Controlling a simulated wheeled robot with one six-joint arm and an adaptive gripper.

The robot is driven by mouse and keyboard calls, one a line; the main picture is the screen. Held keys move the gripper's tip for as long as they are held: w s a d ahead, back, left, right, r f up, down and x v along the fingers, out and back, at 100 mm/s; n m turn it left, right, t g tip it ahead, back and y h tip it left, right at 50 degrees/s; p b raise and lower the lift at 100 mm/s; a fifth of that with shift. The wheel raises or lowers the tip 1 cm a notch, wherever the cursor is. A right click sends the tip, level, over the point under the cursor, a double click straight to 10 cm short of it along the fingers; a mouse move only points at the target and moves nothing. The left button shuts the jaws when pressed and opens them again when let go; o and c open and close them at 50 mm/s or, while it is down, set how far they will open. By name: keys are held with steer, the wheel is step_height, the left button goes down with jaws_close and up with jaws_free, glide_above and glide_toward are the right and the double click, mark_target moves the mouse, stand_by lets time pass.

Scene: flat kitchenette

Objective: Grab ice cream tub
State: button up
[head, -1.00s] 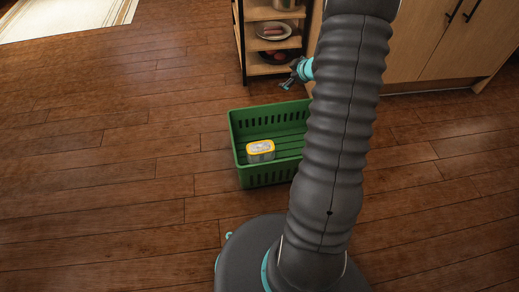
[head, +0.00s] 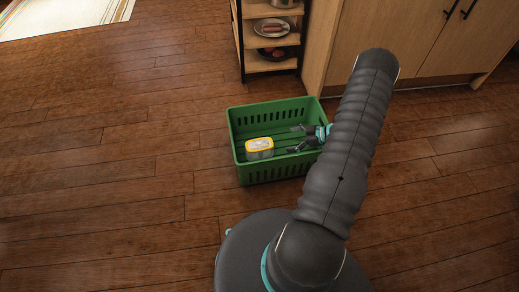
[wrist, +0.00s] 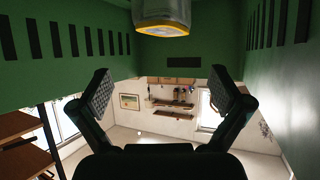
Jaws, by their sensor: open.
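The ice cream tub (head: 259,151), pale grey with a yellow-rimmed lid, sits in the left part of the green crate (head: 283,176). My gripper (head: 294,139) is open and empty in the right part of the crate, its fingers pointing left towards the tub with a gap between. In the wrist view the tub (wrist: 161,14) is at the top middle, cut off by the edge. There my gripper (wrist: 160,75) has its two fingers spread wide below the tub. My arm hides part of the crate's right end in the head view.
The crate's slotted walls (wrist: 60,50) stand close around my gripper. A shelf unit (head: 272,66) with plates and a wooden cabinet (head: 425,40) stand behind the crate. The wooden floor (head: 110,170) to the left is clear.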

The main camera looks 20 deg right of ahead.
glide_toward(262, 143)
steer(key=x, duration=0.3)
steer(key=shift+w+a+f, duration=0.1)
steer(key=shift+w+f, duration=0.1)
steer(key=shift+f, duration=0.1)
steer(key=shift+a+r+x, duration=0.1)
steer(key=shift+x, duration=1.2)
steer(key=shift+a+r+x, duration=0.15)
steer(key=shift+x, duration=1.2)
steer(key=shift+s, duration=0.1)
steer(key=c, duration=1.4)
